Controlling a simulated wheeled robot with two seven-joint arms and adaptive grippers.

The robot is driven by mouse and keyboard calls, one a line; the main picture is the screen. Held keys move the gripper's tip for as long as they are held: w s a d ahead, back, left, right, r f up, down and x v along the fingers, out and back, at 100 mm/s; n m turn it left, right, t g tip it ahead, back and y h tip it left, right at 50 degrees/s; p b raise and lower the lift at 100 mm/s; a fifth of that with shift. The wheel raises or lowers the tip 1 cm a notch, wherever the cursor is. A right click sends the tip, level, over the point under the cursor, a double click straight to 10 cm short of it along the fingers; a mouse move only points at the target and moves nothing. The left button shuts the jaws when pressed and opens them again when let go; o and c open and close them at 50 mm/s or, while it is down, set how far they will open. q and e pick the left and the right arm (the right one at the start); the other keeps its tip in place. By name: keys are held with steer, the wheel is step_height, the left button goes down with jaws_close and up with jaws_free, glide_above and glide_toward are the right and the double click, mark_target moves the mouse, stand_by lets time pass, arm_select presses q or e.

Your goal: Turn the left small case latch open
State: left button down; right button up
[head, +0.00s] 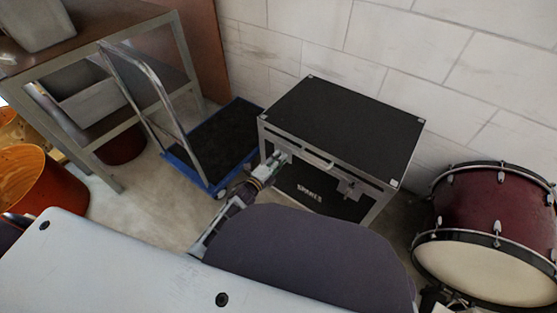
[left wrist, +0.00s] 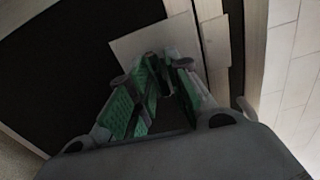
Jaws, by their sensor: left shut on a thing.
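The black case (head: 345,122) with silver metal edges and "SPARES" lettering stands on the floor against the wall. My left gripper (head: 274,164) is at the left part of its front face, where the left small latch is. The gripper is shut on the latch, which is mostly hidden by the fingers. In the left wrist view the green-padded fingers (left wrist: 160,82) close in front of a pale latch plate (left wrist: 136,42) on the case front. How far the latch is turned cannot be told. My right gripper is not in view.
The case's right latch (head: 350,188) and top handle (head: 316,160) are on the front. A blue trolley (head: 222,145) stands close on the left, a shelf bench (head: 95,125) beyond it. A red bass drum (head: 487,205) is on the right.

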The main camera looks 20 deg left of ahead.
arm_select(q)
steer(key=shift+d+f, duration=0.1)
steer(key=shift+d, duration=0.1)
steer(key=c, duration=1.5)
jaws_free()
steer(key=shift+v, duration=6.05)
steer(key=shift+w+a, duration=0.1)
steer(key=shift+a, duration=0.05)
